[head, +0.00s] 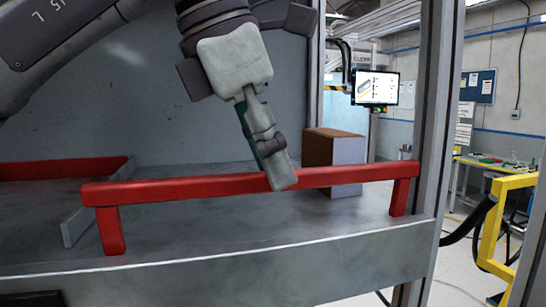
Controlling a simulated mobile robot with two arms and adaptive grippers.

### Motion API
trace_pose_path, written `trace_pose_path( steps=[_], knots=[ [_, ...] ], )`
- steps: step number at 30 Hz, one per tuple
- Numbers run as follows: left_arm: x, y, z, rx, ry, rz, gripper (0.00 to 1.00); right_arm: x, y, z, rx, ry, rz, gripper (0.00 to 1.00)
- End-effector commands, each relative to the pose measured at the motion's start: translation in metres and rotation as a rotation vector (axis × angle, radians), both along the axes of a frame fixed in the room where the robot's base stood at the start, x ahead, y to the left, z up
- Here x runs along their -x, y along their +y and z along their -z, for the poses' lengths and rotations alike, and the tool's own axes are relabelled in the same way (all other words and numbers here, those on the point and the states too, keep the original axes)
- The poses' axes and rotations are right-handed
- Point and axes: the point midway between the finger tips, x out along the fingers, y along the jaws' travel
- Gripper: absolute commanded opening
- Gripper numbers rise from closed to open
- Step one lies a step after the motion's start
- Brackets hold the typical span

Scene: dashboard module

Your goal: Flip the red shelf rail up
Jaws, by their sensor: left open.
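The red shelf rail (190,187) runs across the front edge of the grey shelf (250,222). Its bar stands above the shelf surface on a red leg at each end. My left gripper (279,180) comes down from above at the middle of the bar, its fingers pointing down. It is open. One finger overlaps the bar and hides a short piece of it; I cannot tell whether it touches. My right gripper is not in view.
A brown and grey box (349,160) stands on the shelf behind the rail, right of my gripper. Another red rail (65,168) is at the back left. A metal post (433,120) bounds the shelf at right. A yellow frame (487,230) stands beyond.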

Motion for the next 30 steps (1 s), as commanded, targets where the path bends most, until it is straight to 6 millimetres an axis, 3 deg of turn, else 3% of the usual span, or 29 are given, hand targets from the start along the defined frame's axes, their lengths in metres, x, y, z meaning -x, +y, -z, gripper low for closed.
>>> trace_pose_path(
  steps=[6,9,11,19,24,30],
  knots=[
    [-0.002,-0.003,0.008,0.002,-0.001,0.000,0.42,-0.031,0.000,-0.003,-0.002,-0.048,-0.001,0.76],
    [-0.002,-0.003,0.008,0.002,-0.001,0.000,0.42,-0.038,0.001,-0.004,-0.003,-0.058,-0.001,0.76],
    [-0.002,-0.003,0.008,0.002,-0.001,0.000,0.42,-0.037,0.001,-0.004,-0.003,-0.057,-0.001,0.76],
    [-0.001,-0.003,0.008,0.002,0.000,0.001,0.00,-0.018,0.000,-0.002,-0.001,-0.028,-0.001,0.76],
    [-0.002,-0.003,0.008,0.003,0.003,0.001,0.00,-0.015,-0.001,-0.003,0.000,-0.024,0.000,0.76],
    [-0.009,-0.001,0.006,0.032,0.093,0.000,0.00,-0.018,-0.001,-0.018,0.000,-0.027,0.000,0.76]
  ],
)
